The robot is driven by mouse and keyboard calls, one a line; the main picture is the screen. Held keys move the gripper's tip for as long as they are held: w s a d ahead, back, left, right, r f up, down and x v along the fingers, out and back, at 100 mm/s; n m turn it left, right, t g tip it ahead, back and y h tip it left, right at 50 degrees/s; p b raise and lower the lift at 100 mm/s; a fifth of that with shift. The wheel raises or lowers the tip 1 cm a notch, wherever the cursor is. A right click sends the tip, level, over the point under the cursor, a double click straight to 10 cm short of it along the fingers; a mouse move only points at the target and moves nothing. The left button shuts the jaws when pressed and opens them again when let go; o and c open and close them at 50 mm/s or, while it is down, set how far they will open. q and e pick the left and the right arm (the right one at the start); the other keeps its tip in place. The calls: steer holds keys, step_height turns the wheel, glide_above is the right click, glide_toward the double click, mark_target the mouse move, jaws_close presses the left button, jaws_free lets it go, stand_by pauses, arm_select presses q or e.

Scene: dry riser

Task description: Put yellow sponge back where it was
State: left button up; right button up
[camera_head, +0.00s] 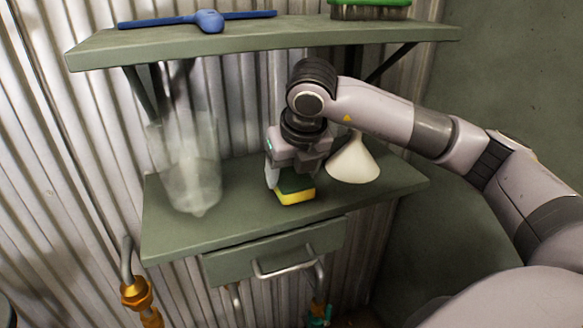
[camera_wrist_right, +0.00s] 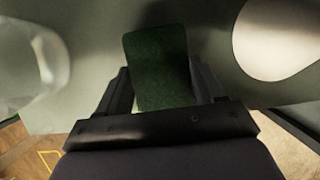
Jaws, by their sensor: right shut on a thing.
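The yellow sponge (camera_head: 296,197) with a dark green top is at the lower green shelf, near its front middle. My right gripper (camera_head: 290,181) points down over it and is shut on it. I cannot tell whether the sponge touches the shelf. In the right wrist view the green face of the sponge (camera_wrist_right: 157,62) sits between the two dark fingers of the gripper (camera_wrist_right: 160,95). My left gripper is not in view.
A white funnel-shaped object (camera_head: 353,163) stands just right of my gripper. A clear vessel (camera_head: 190,165) is at the left of the lower shelf (camera_head: 240,210). The upper shelf (camera_head: 260,38) holds a blue tool (camera_head: 209,20) and a green brush (camera_head: 370,8). A drawer (camera_head: 230,263) is below.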

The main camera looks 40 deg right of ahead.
mark_target(297, 185)
steer(key=shift+f, duration=0.1)
steer(key=shift+f, duration=0.15)
steer(key=o, duration=0.9)
steer(key=shift+o, duration=0.2)
steer(key=shift+r, duration=0.2)
steer(key=v, duration=0.7)
steer(key=shift+s+a+r, duration=0.1)
steer(key=shift+s+r, duration=0.1)
steer(key=shift+r, duration=0.05)
